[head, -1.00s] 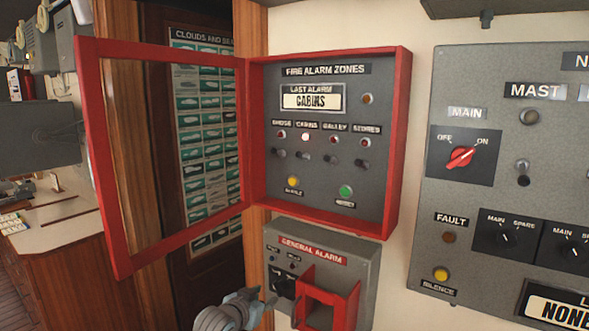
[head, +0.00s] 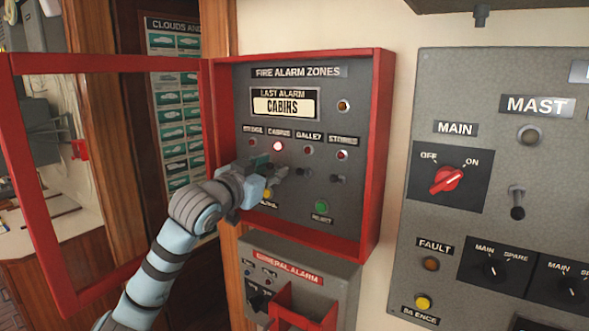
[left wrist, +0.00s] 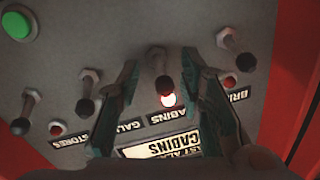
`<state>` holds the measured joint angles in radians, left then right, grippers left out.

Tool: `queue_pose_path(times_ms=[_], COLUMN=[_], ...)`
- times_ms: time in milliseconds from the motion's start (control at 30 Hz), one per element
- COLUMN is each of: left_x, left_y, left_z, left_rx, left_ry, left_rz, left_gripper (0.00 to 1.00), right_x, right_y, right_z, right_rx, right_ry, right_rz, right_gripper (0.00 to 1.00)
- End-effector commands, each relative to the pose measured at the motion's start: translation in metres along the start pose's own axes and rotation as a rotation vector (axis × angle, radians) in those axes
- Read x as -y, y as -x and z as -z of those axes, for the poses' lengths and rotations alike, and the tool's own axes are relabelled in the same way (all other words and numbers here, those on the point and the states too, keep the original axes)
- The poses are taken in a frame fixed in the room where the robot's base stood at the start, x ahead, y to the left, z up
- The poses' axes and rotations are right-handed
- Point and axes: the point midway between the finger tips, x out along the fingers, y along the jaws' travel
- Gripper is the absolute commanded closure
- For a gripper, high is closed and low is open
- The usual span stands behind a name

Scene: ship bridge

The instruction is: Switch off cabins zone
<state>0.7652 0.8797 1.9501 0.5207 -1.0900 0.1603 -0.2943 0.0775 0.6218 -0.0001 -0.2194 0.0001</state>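The red-framed fire alarm zones box (head: 378,150) has its door open to the left. Its cabins lamp (head: 278,146) glows, and the last alarm window (head: 285,104) reads CABINS. My left gripper (head: 268,174) is at the panel below that lamp, covering part of the switch row. In the left wrist view, which sees the panel upside down, its two fingers (left wrist: 164,82) stand apart, one on each side of the cabins toggle (left wrist: 163,70). I cannot tell whether either finger touches it. The lit cabins lamp (left wrist: 169,99) shows between them. My right gripper is not in view.
The galley toggle (left wrist: 88,92) and bridge toggle (left wrist: 236,55) flank the fingers closely. A green button (head: 321,207) is lower on the panel. The open door frame (head: 40,210) stands left of my arm. The general alarm box (head: 345,290) is below.

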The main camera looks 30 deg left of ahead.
Motion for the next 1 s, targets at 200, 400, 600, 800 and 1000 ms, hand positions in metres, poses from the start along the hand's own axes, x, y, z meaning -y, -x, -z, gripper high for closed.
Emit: queue_pose_path(times_ms=[200, 400, 600, 800, 1000], left_x=[0.002, 0.0, 0.0, 0.0, 0.0], left_y=[-0.002, -0.003, -0.003, -0.003, -0.002], left_z=[0.0, 0.001, 0.0, -0.001, -0.006], left_rx=[0.0, 0.0, 0.0, -0.003, -0.045], left_ry=[-0.001, 0.0, 0.0, 0.0, 0.005], left_rz=[0.003, -0.001, 0.0, 0.001, 0.013], left_gripper=[0.66, 0.82, 1.0, 1.0, 1.0], right_x=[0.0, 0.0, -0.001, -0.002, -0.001], right_y=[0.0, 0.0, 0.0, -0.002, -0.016], right_z=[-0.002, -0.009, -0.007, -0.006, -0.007], right_rx=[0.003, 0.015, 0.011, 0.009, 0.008], right_ry=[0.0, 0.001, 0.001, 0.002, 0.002], right_rz=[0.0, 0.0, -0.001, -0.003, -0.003], right_gripper=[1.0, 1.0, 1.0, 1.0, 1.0])
